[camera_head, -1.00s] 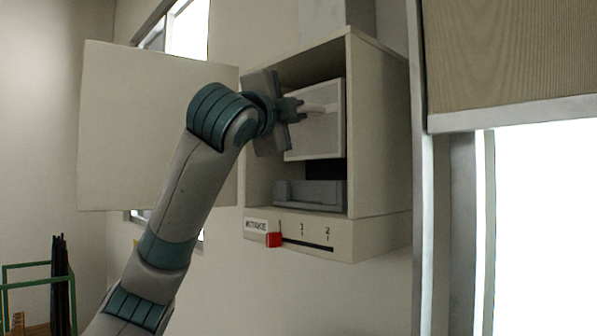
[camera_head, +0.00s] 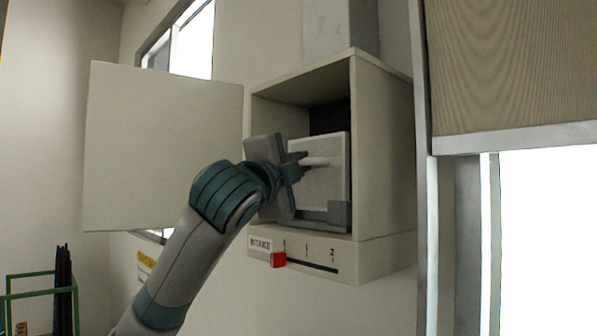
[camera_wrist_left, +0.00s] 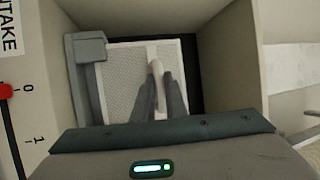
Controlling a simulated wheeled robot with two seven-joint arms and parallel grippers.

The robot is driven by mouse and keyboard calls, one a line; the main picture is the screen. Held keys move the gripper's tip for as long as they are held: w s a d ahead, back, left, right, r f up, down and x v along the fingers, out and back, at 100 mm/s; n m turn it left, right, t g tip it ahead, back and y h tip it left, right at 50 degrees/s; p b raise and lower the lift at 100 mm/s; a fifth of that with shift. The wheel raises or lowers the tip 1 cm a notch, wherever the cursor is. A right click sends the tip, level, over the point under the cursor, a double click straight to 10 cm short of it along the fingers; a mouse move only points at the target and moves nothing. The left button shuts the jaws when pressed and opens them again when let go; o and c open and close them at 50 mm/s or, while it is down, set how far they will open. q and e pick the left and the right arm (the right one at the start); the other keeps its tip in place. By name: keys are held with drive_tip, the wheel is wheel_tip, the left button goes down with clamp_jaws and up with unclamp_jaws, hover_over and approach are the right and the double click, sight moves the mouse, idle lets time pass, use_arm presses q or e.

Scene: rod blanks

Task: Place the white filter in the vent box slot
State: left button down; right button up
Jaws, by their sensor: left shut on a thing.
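The white filter (camera_head: 325,180) is a flat square panel with a handle, inside the open vent box (camera_head: 384,160). Its lower edge is at the grey slot holder (camera_head: 325,217) on the box floor and looks to be in it. My left gripper (camera_head: 303,166) is shut on the filter's handle. In the left wrist view the two fingers (camera_wrist_left: 161,92) close around the handle of the filter (camera_wrist_left: 122,75), and the grey holder (camera_wrist_left: 87,50) runs along one edge of the panel. How deep the filter sits is hard to tell. My right gripper is not in view.
The box door (camera_head: 160,148) stands open to the left. Below the opening is an intake scale with a red slider (camera_head: 278,260) near its left end. A window (camera_head: 180,45) is behind the door. A green rack (camera_head: 40,290) stands at lower left.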

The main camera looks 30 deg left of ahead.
use_arm(q)
drive_tip(key=shift+f, duration=0.95)
drive_tip(key=shift+f, duration=0.1)
drive_tip(key=c, duration=1.8)
unclamp_jaws()
drive_tip(key=a+b+v, duration=0.1)
drive_tip(key=b+v, duration=0.4)
drive_tip(key=v, duration=0.7)
drive_tip(key=shift+d+b, duration=0.4)
drive_tip(key=shift+d, duration=0.05)
